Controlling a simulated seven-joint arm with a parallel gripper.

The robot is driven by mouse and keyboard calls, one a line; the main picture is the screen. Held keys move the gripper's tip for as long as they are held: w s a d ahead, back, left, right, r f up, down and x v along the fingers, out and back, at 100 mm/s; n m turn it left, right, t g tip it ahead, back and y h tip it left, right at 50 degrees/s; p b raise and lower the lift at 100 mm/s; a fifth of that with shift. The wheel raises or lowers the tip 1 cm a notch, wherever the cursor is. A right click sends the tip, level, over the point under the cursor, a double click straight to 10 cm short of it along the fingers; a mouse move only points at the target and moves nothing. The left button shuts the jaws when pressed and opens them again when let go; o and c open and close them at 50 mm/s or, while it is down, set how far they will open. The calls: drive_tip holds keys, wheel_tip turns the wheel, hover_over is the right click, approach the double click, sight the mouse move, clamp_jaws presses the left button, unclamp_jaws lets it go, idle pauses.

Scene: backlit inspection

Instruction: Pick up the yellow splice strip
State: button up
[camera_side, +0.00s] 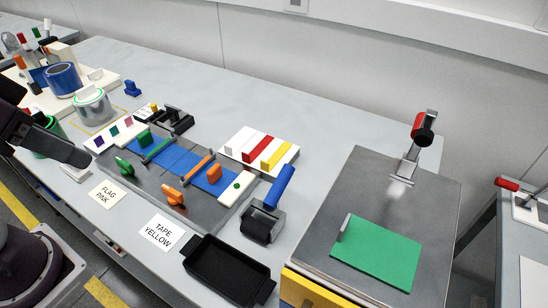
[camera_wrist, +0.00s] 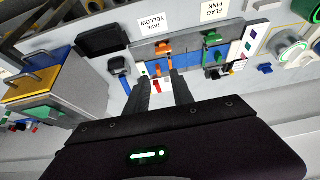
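The yellow splice strip (camera_side: 277,152) lies on a white holder (camera_side: 233,152) in the side view, at the right of a row with a red strip (camera_side: 257,147) and a white strip. In the wrist view, the red strip (camera_wrist: 157,86) shows between my fingers. The yellow strip is not clear there, and my left finger may cover part of the holder. In the side view, a dark part of my arm enters at the far left, well away from the strips.
A splicing board with blue tape (camera_side: 178,158) and orange and green clamps lies left of the strips. A blue-handled roller (camera_side: 280,188), black tray (camera_side: 225,270) and metal plate with a green mat (camera_side: 378,252) are nearer or to the right. The bench behind the strips is clear.

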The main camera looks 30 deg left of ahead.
drive_tip(key=w+d+f+m+g, duration=0.1)
drive_tip(key=w+d+m+g, duration=0.15)
drive_tip(key=w+m, duration=0.6)
drive_tip(key=w+d+f+m+g, duration=0.1)
drive_tip(key=w+d+m, duration=0.2)
drive_tip(key=w, duration=1.1)
drive_tip(key=w+d+f+m, duration=0.2)
drive_tip(key=w+f, duration=0.1)
drive_tip(key=f, duration=0.3)
drive_tip(key=w+d+f+m+g, duration=0.1)
drive_tip(key=w+d+f+m, duration=0.1)
drive_tip(key=f, duration=0.5)
drive_tip(key=w+d+f+m+g, duration=0.1)
drive_tip(key=w+d+f+m, duration=0.1)
drive_tip(key=w+f, duration=0.2)
wheel_tip(320, 180, down, 3)
drive_tip(key=shift+f+m, duration=0.2)
drive_tip(key=shift+m, duration=0.05)
clamp_jaws()
